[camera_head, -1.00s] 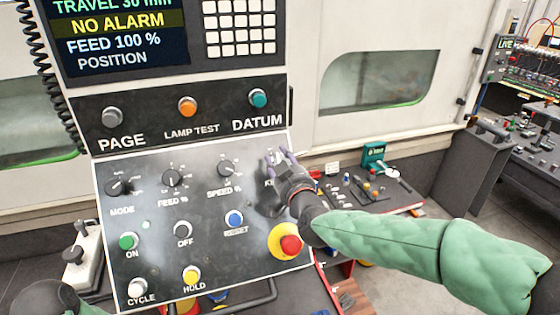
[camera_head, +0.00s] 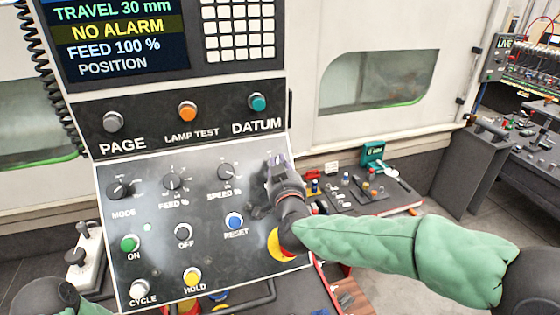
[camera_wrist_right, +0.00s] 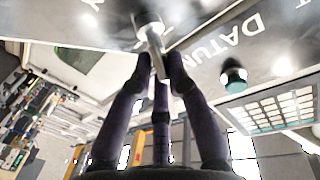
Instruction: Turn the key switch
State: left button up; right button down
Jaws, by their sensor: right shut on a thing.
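The key switch (camera_wrist_right: 147,18) shows in the right wrist view as a dark round collar on the panel with a bright metal key (camera_wrist_right: 155,48) standing out of it. My right gripper (camera_wrist_right: 158,65) has its purple fingers closed around the key. In the head view my right gripper (camera_head: 276,165) is at the upper right of the slanted control panel (camera_head: 160,245), right of the SPEED % knob (camera_head: 226,171). The gripper hides the key switch and most of its label there. My left gripper is not in view; only part of my left arm shows at the bottom left.
The panel carries a blue RESET button (camera_head: 234,221), a green ON button (camera_head: 130,243) and a yellow HOLD button (camera_head: 191,277). A cluttered bench (camera_head: 360,195) lies to the right.

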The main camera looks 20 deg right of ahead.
jog(key=m+h+p, duration=0.1)
jog(key=m, duration=0.1)
jog(key=m+g+h+p, duration=0.1)
jog(key=m, duration=0.1)
jog(key=r+m+h+p, duration=0.1)
jog(key=m, duration=0.1)
jog(key=shift+a+g+h, duration=0.25)
jog(key=shift+g+h, duration=0.05)
jog(key=shift+m+g+h+p, duration=0.55)
jog(key=shift+m+g+p, duration=0.25)
jog(key=shift+m, duration=0.6)
jog(key=shift+m+g+h+p, duration=0.6)
jog(key=shift+m+p, duration=0.3)
jog(key=shift+m, duration=0.5)
jog(key=c, duration=1.2)
grip_release()
jog(key=shift+c, duration=0.2)
jog(key=shift+f, duration=0.15)
jog(key=shift+a, duration=0.1)
jog(key=shift+a+f, duration=0.1)
jog(key=v, duration=1.2)
